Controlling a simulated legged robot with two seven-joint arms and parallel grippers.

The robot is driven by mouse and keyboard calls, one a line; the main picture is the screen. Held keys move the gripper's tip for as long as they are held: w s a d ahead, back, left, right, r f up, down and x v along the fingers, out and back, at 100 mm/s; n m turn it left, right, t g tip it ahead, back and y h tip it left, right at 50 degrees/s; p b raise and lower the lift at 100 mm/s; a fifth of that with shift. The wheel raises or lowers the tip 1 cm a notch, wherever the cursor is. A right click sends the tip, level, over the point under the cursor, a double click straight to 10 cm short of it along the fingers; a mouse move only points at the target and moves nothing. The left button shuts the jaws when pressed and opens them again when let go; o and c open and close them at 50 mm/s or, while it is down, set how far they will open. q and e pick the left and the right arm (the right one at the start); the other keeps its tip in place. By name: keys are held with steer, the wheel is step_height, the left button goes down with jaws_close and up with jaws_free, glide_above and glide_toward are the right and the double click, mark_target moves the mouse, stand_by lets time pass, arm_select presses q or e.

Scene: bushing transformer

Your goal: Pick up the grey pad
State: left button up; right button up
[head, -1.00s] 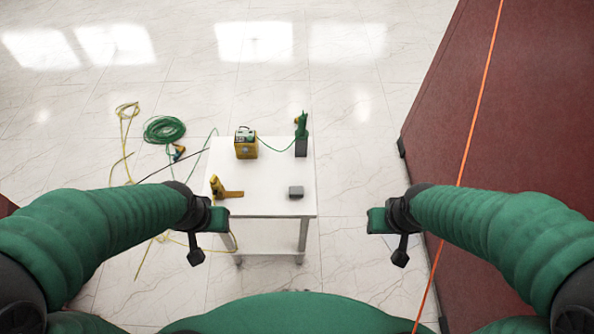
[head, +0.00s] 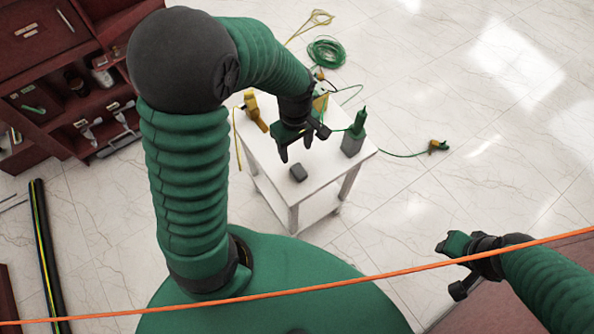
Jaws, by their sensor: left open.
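The grey pad (head: 298,172) is a small dark grey block lying on the white table (head: 328,178), near its front edge in the head view. My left gripper (head: 296,156) reaches down over the table, just above and behind the pad in the picture. Its two dark fingers are apart, with nothing between them, and the pad shows fully just beyond the fingertips. I cannot tell the exact height gap. My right gripper (head: 455,263) is off to the lower right, away from the table, and its jaw opening is unclear.
A yellow tool (head: 255,110) stands left on the table. A yellow box (head: 320,102) is partly hidden behind my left gripper. A green-topped grey tool (head: 354,140) stands at right. A dark red shelf (head: 50,75) is at left. An orange line (head: 300,290) crosses the foreground.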

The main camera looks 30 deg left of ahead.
arm_select(q)
steer(key=b, duration=0.1)
glide_above(300, 172)
steer(key=f, duration=0.3)
steer(key=d+f, duration=0.1)
steer(key=f, duration=0.1)
steer(key=shift+w+f, duration=0.2)
steer(key=shift+f, duration=0.05)
steer(key=f, duration=0.2)
steer(key=a+f+b, duration=0.1)
steer(key=f, duration=0.1)
steer(key=shift+s+f, duration=0.15)
steer(key=shift+a+f, duration=0.25)
steer(key=shift+a, duration=0.15)
steer(key=shift+d+r, duration=0.2)
steer(key=shift+d, duration=0.4)
steer(key=c, duration=0.7)
steer(key=shift+a, duration=0.1)
steer(key=c, duration=0.5)
steer(key=shift+a, duration=0.2)
jaws_close()
arm_select(e)
steer(key=f, duration=0.1)
steer(key=d+f, duration=0.1)
steer(key=shift+s+d+f, duration=0.2)
steer(key=shift+f, duration=0.2)
